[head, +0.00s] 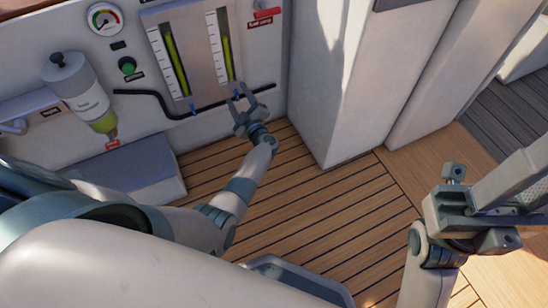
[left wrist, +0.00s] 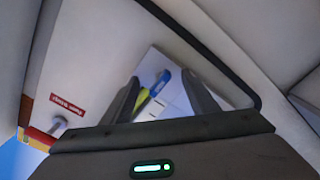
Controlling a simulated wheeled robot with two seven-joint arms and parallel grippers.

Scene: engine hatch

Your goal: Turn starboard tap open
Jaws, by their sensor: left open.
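Two sight tubes with yellow-green liquid stand on a panel (head: 193,60) on the white wall in the head view, each with a small blue tap at its foot. The left blue tap (head: 193,107) is clear of my grippers. My left gripper (head: 243,97) is open at the foot of the right tube (head: 224,45), whose blue tap (head: 236,87) is partly covered by it. In the left wrist view, a blue tap (left wrist: 162,80) shows between the open fingers, apart from both. I cannot read which tap is starboard.
A red handle (head: 267,12) is above right. A black hose (head: 150,97) runs under the tubes. A filter bowl (head: 80,90), green button (head: 127,66) and gauge (head: 104,19) are to the left. A white pillar (head: 335,80) stands at right. The plank floor (head: 320,210) is clear.

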